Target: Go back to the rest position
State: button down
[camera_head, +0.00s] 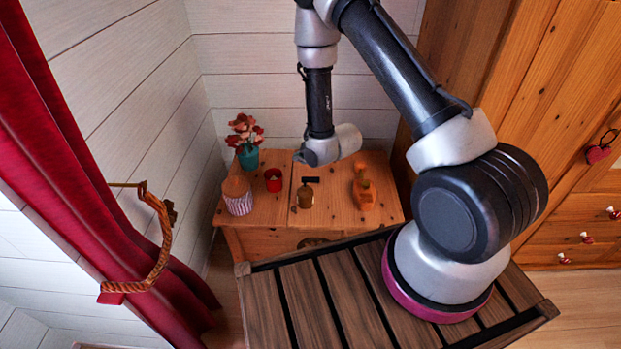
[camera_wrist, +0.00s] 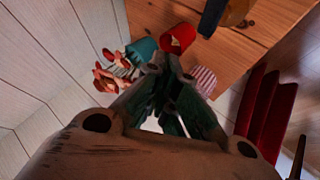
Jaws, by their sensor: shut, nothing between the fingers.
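My gripper (camera_wrist: 170,72) shows in the wrist view with its two dark fingers together and nothing held between them. In the body camera view my arm reaches down over the wooden cabinet, and its wrist hangs above the back of the top. The fingers cannot be made out there.
On the cabinet (camera_head: 335,212) stand a teal vase (camera_head: 249,159) with red flowers, a red cup (camera_head: 273,180), a striped pot (camera_head: 238,204), a small brass-coloured object (camera_head: 305,198) and an orange-brown wooden object (camera_head: 364,190). A red curtain (camera_head: 90,180) hangs left; a wooden wardrobe (camera_head: 560,90) stands right.

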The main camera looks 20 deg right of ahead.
dwell(0.4)
jog(key=s+d+f+m+g+h, duration=0.25)
jog(key=s+d+f+g, duration=0.2)
jog(key=s, duration=0.45)
jog(key=s+d+r+m+g, duration=0.2)
jog(key=s+r+m+g, duration=0.1)
jog(key=s, duration=0.1)
jog(key=s+d+r+m+t, duration=0.1)
jog(key=s+r, duration=0.6)
jog(key=r, duration=0.7)
jog(key=s+d+r+m+t+h, duration=0.1)
jog(key=s+d+r+m, duration=0.3)
jog(key=r, duration=1)
jog(key=s+d+r+m+t, duration=0.1)
jog(key=s+d+r+m, duration=0.2)
jog(key=s+r, duration=0.6)
notch_tip(320, 180, up, 6)
jog(key=shift+s+d+f, duration=0.2)
jog(key=shift+s+d, duration=0.1)
jog(key=shift+d, duration=0.4)
